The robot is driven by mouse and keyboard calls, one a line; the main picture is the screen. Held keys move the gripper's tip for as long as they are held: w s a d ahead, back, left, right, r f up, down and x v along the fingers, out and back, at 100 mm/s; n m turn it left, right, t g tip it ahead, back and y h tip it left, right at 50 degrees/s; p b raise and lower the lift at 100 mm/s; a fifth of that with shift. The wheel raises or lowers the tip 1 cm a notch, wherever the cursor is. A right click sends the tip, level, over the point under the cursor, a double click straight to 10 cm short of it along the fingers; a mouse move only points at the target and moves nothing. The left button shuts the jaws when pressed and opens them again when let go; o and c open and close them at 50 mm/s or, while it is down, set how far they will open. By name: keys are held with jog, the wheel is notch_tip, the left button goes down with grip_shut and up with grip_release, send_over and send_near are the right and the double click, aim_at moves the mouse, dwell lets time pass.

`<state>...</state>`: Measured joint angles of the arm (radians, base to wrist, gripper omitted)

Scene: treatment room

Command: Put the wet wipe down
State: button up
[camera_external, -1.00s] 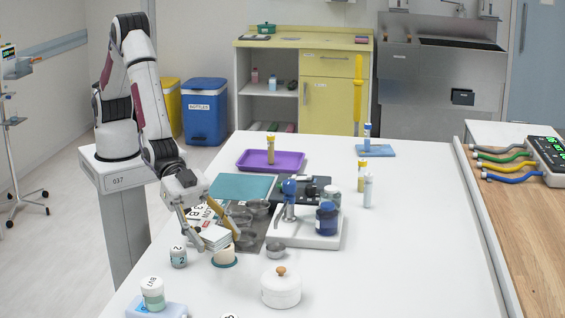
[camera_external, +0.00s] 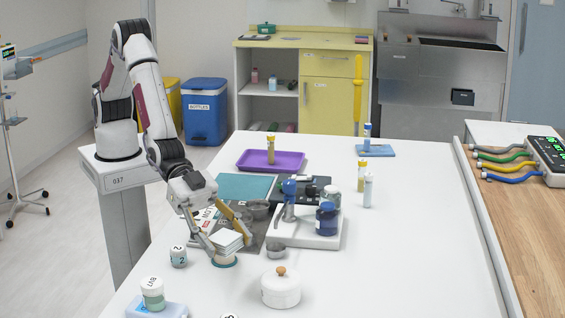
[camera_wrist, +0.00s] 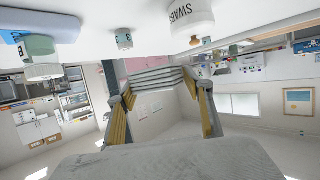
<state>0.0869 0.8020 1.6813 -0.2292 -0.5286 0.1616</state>
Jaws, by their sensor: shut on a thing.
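The wet wipe (camera_external: 229,241) is a white, layered, folded stack. My gripper (camera_external: 228,246) is shut on it, with one finger on each side. It is low over the white table (camera_external: 400,250), at a small round holder with a teal rim (camera_external: 224,263). The wipe hides most of the holder, and I cannot tell whether the two touch. In the wrist view the wipe (camera_wrist: 158,78) shows as grey-white layers between the yellow-padded fingers of my gripper (camera_wrist: 160,88).
A jar marked 2 (camera_external: 178,257) stands left of the holder, a white lidded pot (camera_external: 281,289) to its front right. A LAB jar (camera_external: 153,293) is at front left.

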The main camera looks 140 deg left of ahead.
send_over(228, 291)
jog(key=shift+w+f, duration=0.2)
jog(key=shift+f, duration=2.75)
jog(key=shift+f, duration=1.9)
jog(key=shift+s+f, duration=0.1)
jog(key=shift+f, duration=0.55)
jog(key=o, duration=0.8)
jog(key=shift+f, duration=0.1)
